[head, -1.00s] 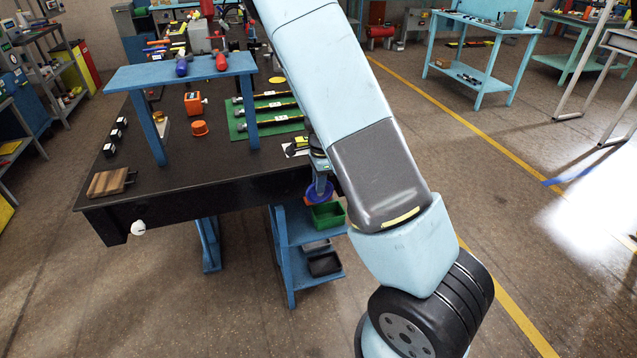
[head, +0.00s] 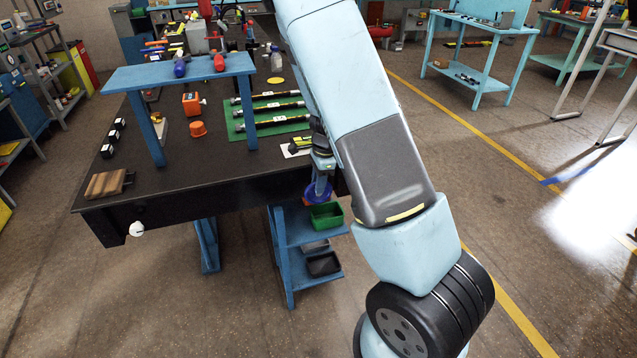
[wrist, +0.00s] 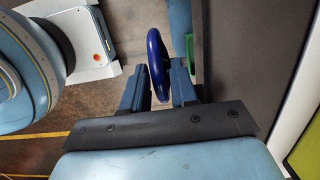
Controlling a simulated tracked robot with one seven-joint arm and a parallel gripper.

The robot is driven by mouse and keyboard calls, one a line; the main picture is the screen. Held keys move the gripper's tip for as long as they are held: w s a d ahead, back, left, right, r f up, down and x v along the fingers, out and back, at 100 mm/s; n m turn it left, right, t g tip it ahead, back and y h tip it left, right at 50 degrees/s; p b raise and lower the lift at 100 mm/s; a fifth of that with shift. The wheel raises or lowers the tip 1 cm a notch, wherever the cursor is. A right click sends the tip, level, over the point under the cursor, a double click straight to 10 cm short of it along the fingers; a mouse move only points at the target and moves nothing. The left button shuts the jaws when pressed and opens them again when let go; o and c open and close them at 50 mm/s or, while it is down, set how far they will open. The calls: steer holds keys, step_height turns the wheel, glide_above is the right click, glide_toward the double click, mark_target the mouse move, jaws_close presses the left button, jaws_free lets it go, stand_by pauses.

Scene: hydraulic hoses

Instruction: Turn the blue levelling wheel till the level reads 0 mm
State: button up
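The blue levelling wheel (head: 318,194) hangs at the bench's front right corner, below the bench top. In the wrist view the blue wheel (wrist: 157,62) is seen nearly edge-on, between the two fingers of my gripper (wrist: 160,88). The fingers stand apart, one on each side of the wheel, with a narrow gap showing beside the left finger. Contact with the right finger cannot be told. In the head view my gripper (head: 322,168) comes down on the wheel, partly hidden by my arm. No level reading can be made out.
The dark bench (head: 220,178) carries a blue raised shelf (head: 135,77), a green mat with hoses (head: 240,128) and orange parts. A green bin (head: 326,216) sits just below the wheel on a blue lower shelf (head: 288,262). Open floor lies to the right.

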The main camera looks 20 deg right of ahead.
step_height(320, 180, up, 14)
steer(key=d, duration=0.2)
steer(key=shift+f, duration=0.25)
